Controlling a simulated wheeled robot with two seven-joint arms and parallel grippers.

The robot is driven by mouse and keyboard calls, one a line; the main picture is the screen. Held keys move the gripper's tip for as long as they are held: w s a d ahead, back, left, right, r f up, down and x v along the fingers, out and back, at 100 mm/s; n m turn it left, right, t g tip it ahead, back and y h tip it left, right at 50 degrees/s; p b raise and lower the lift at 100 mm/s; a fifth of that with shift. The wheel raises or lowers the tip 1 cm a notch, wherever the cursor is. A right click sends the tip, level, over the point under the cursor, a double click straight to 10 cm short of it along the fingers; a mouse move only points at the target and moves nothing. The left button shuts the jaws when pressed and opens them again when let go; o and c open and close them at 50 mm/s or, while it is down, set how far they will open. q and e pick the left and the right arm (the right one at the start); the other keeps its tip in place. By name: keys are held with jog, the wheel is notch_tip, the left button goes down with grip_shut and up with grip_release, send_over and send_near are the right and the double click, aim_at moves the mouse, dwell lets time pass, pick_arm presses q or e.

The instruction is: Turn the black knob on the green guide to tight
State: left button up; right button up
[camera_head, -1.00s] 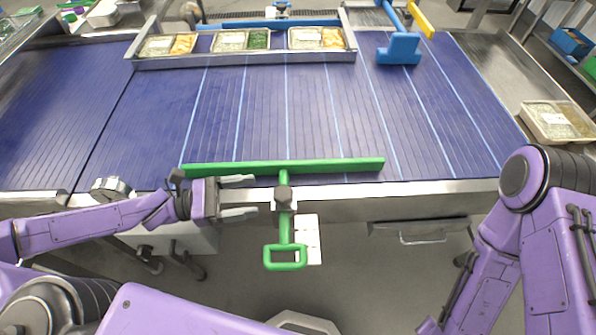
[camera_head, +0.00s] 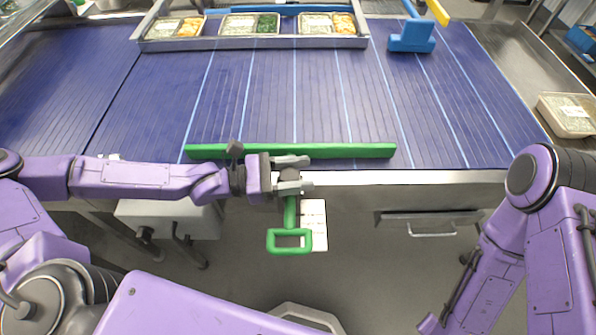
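The green guide (camera_head: 350,151) has a long bar lying across the near edge of the blue conveyor. Its stem runs toward me and ends in a rectangular green handle (camera_head: 289,250). The black knob (camera_head: 289,173) sits on the stem near the conveyor edge. My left gripper (camera_head: 293,174) reaches in from the left, with one finger on the far side of the knob and one on the near side. The fingers partly hide the knob and its mount, and I cannot tell whether they touch it. My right gripper is not in view.
A rack (camera_head: 250,43) of filled food trays stands across the back of the belt. A blue block (camera_head: 411,36) is at the back right. A lidded tray (camera_head: 568,113) sits on the right side counter. The middle of the belt is clear.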

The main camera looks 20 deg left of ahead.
pick_arm(q)
jog(key=c, duration=0.3)
jog(key=shift+r, duration=0.1)
jog(key=shift+m+g+h+p, duration=0.3)
jog(key=shift+m+g+p, duration=0.2)
jog(key=shift+g, duration=0.2)
jog(key=shift+s+m+g+p, duration=0.1)
jog(key=shift+m+g+p, duration=0.2)
jog(key=shift+m+g, duration=0.6)
jog(key=m+g, duration=0.1)
jog(key=g, duration=0.2)
jog(key=shift+s+d+h, duration=0.1)
jog(key=shift+s+h, duration=0.05)
jog(key=shift+h, duration=0.25)
jog(key=shift+s+m+g, duration=0.15)
jog(key=shift+m+g, duration=0.95)
jog(key=shift+g, duration=0.4)
